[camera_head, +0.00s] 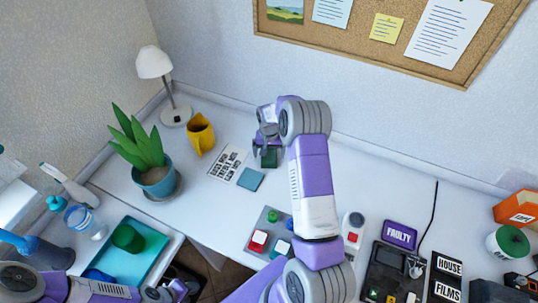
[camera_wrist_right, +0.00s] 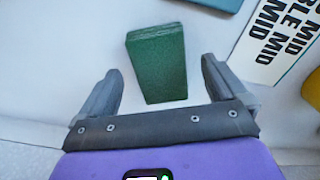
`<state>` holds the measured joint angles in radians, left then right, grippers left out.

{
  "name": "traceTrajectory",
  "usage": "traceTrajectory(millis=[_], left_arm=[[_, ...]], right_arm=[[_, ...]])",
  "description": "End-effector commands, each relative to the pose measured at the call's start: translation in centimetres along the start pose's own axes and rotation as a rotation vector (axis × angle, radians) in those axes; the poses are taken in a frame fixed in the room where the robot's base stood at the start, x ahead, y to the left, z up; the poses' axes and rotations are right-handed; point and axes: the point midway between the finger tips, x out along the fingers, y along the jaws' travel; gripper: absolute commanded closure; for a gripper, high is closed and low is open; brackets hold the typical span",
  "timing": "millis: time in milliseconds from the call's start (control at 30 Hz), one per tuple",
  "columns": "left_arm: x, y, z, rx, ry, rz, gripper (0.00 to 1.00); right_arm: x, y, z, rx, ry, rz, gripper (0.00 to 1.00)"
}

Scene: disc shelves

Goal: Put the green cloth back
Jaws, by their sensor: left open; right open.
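The green cloth (camera_wrist_right: 157,62), a dark green folded block, lies on the white desk in the right wrist view. In the head view it (camera_head: 269,158) is partly hidden under my right gripper (camera_head: 262,141). My right gripper is open, its fingers (camera_wrist_right: 160,78) on either side of the cloth's near end, with gaps on both sides. The cloth's far end reaches beyond the fingertips. My left gripper (camera_head: 166,291) is open and empty at the bottom left, in front of the tray.
A blue square (camera_head: 250,179) and a printed card (camera_head: 228,163) lie left of the cloth. A button panel (camera_head: 268,232) is nearer.

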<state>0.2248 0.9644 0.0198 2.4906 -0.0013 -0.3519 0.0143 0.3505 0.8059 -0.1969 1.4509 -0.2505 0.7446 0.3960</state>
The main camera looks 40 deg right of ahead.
Motion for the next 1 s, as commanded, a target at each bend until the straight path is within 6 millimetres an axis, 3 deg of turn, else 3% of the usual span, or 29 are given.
traceTrajectory(millis=[33, 200, 400, 600, 1000], left_arm=[[-0.4, 0.1, 0.0, 0.000, 0.000, 0.000, 0.57], [-1.0, 0.4, 0.1, 0.000, 0.000, 0.000, 0.57], [-1.5, 0.6, 0.1, 0.000, 0.000, 0.000, 0.57], [-1.6, 0.6, 0.1, 0.000, 0.000, 0.000, 0.57], [-1.6, 0.6, 0.1, 0.000, 0.000, 0.000, 0.57]], right_arm=[[-1.5, 0.0, -0.1, 0.000, 0.004, -0.002, 0.02], [-5.3, 0.0, -0.1, 0.001, 0.004, -0.002, 0.02], [-8.6, 0.0, 0.0, 0.000, 0.002, -0.001, 0.02], [-9.8, 0.0, 0.0, -0.001, 0.000, 0.000, 0.02], [-9.8, 0.0, 0.0, -0.001, 0.000, 0.000, 0.02]])
